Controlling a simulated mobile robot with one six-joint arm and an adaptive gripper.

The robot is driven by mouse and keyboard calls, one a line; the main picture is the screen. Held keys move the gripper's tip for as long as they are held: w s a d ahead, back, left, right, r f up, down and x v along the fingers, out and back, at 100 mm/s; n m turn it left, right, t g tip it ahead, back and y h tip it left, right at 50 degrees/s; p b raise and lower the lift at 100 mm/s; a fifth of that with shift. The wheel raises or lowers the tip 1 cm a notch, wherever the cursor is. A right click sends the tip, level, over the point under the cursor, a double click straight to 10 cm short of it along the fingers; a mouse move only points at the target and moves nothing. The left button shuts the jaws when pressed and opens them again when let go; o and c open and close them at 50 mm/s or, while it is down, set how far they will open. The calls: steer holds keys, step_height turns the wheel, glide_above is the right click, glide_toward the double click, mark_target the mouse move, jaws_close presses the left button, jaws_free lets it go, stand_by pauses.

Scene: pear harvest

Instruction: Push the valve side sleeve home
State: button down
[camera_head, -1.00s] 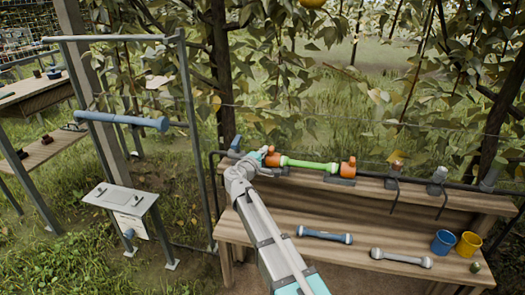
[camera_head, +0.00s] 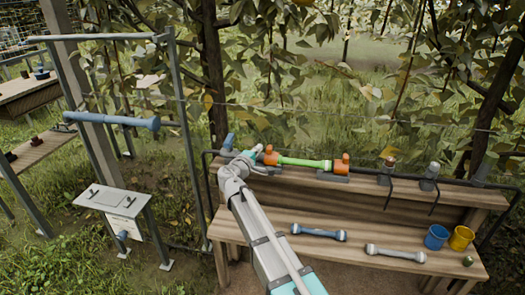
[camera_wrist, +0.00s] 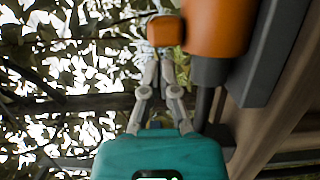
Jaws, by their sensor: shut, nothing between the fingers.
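A bright green hose piece (camera_head: 305,162) lies along the top rail of the bench in the head view. An orange sleeve (camera_head: 270,156) is at its left end and another orange sleeve (camera_head: 341,163) at its right end. Which one is the valve side is not marked. My gripper (camera_head: 257,151) is just left of the left sleeve. In the wrist view my gripper (camera_wrist: 165,52) has its fingers together and empty. A large orange part (camera_wrist: 218,25) with a dark grey collar (camera_wrist: 210,70) is close beside the fingers, and a smaller orange block (camera_wrist: 162,31) shows beyond the tips. Contact cannot be told.
The wooden bench (camera_head: 275,229) holds a blue-ended bar (camera_head: 319,233), a grey bar (camera_head: 395,253), a blue cup (camera_head: 437,237) and a yellow cup (camera_head: 461,238). A metal frame with a blue pipe (camera_head: 112,121) stands left. Branches hang behind the rail.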

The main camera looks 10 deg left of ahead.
steer(key=a, duration=0.2)
steer(key=shift+s+a, duration=0.2)
steer(key=shift+a, duration=0.1)
steer(key=v, duration=0.9)
steer(key=shift+s, duration=0.35)
